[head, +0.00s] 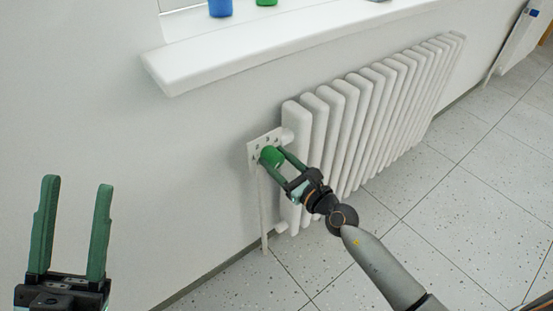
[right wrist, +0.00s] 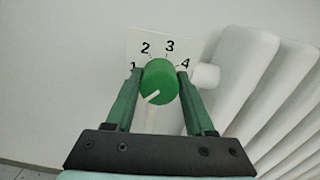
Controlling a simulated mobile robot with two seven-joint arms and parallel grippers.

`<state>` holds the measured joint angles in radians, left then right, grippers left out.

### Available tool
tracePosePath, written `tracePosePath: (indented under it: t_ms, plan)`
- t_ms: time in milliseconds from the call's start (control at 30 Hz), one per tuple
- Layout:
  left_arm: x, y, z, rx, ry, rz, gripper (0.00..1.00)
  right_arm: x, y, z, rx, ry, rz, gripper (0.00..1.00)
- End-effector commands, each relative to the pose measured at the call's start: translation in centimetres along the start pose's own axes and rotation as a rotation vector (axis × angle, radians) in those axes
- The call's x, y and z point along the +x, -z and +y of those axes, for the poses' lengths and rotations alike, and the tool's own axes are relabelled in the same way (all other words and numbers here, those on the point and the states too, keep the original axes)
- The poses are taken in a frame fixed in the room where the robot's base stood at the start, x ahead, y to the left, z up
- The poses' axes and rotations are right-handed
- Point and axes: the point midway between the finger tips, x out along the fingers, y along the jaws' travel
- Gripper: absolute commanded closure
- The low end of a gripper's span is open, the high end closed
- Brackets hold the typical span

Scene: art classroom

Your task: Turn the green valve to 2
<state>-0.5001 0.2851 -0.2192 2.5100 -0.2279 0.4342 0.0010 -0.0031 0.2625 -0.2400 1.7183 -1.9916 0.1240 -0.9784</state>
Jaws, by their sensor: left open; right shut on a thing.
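The green valve (head: 271,156) is a round knob at the left end of the radiator. It also shows in the right wrist view (right wrist: 161,80), in front of a white plate (right wrist: 134,46) numbered 1 to 4. A white mark (right wrist: 153,97) on the knob points down and to the left, below the 1. My right gripper (head: 274,157) is shut on the valve, with one finger on each side of it. My left gripper (head: 77,186) is open and empty at the lower left, away from the valve.
The white ribbed radiator (head: 352,110) runs along the wall to the right of the valve. A white windowsill (head: 250,47) juts out above, with a blue thing (head: 220,8) and a green thing on it. The tiled floor (head: 460,190) at the right is clear.

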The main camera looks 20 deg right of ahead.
Motion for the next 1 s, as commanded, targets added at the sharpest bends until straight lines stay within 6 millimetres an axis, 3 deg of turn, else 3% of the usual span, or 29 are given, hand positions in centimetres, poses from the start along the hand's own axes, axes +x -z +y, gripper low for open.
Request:
tracePosePath:
  t_ms: [33, 333, 667, 1000]
  plan:
    - [0.00, 0.00, 0.01, 0.000, 0.000, 0.000, 0.50, -0.02, 0.02, 0.01, 0.000, 0.000, 0.000, 0.66]
    - [0.00, 0.00, 0.02, 0.000, -0.001, 0.000, 0.50, -0.02, 0.03, 0.01, 0.000, -0.001, 0.001, 0.99]
    - [0.10, 0.09, -0.02, 0.001, -0.001, 0.000, 0.50, -0.03, 0.01, 0.00, 0.040, -0.001, 0.001, 1.00]
    - [0.49, 0.47, -0.19, 0.009, -0.004, 0.002, 0.50, -0.04, 0.03, -0.06, 0.263, 0.000, -0.002, 1.00]
